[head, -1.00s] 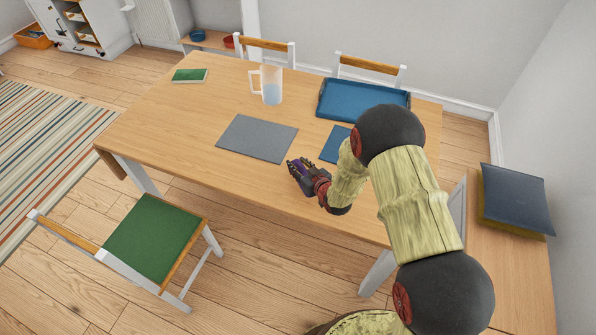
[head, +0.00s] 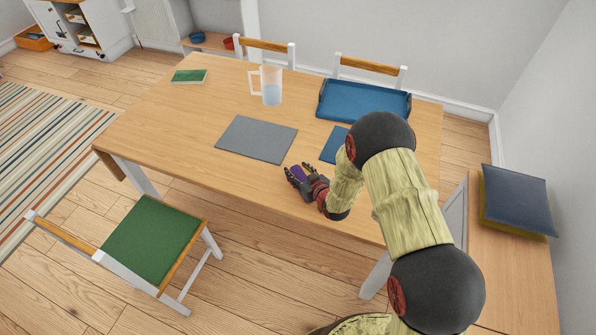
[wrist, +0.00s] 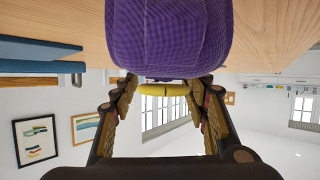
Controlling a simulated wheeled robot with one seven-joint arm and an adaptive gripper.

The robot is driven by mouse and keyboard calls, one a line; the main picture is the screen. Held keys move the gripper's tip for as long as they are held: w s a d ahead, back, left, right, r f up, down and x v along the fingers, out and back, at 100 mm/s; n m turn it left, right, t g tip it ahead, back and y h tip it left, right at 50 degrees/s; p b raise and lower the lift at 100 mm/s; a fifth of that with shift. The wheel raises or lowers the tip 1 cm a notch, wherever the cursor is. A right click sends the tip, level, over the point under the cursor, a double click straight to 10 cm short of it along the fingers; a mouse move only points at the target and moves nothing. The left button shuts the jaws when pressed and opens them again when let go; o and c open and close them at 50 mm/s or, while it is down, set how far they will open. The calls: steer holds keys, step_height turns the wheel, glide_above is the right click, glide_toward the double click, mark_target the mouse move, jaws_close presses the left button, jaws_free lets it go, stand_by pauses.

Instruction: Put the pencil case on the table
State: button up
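The purple pencil case (head: 297,173) is at the table's near edge, to the right of the grey mat, and appears to rest on the tabletop. In the wrist view the pencil case (wrist: 168,35) fills the top middle, against the wooden surface. My gripper (head: 299,170) is at the pencil case with its fingers spread apart. In the wrist view my gripper (wrist: 167,84) shows a wide gap between its fingers, with the case just at their tips. The wooden table (head: 190,125) spans the middle of the head view.
A grey mat (head: 256,139), a blue mat (head: 333,145), a blue tray (head: 362,101), a clear jug (head: 271,86) and a green book (head: 189,75) are on the table. A green-seated chair (head: 152,238) stands in front.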

steer(key=shift+o, duration=0.3)
steer(key=shift+r, duration=0.2)
steer(key=p+v, duration=0.2)
steer(key=v, duration=1)
steer(key=w+d+r+m+h, duration=0.1)
steer(key=w+d+r+h, duration=0.15)
steer(key=r, duration=0.35)
steer(key=w+d+r+h, duration=0.1)
steer(key=d+r, duration=0.3)
steer(key=r, duration=0.3)
steer(key=s+d+r+m+g+h, duration=0.1)
steer(key=s+d+r, duration=0.2)
steer(key=r, duration=0.2)
steer(key=s+d+r+m+g+h, duration=0.1)
steer(key=s+d+r, duration=0.2)
steer(key=r, duration=0.3)
steer(key=s+r+m+g, duration=0.1)
steer(key=s+r, duration=0.2)
steer(key=s, duration=0.6)
steer(key=s+d+r+m+g, duration=0.1)
steer(key=s+r, duration=0.3)
steer(key=s, duration=0.5)
steer(key=s+d+r+m+g, duration=0.1)
steer(key=s+r+g, duration=0.1)
steer(key=s, duration=0.7)
steer(key=shift+r+h, duration=0.45)
steer(key=shift+r, duration=0.35)
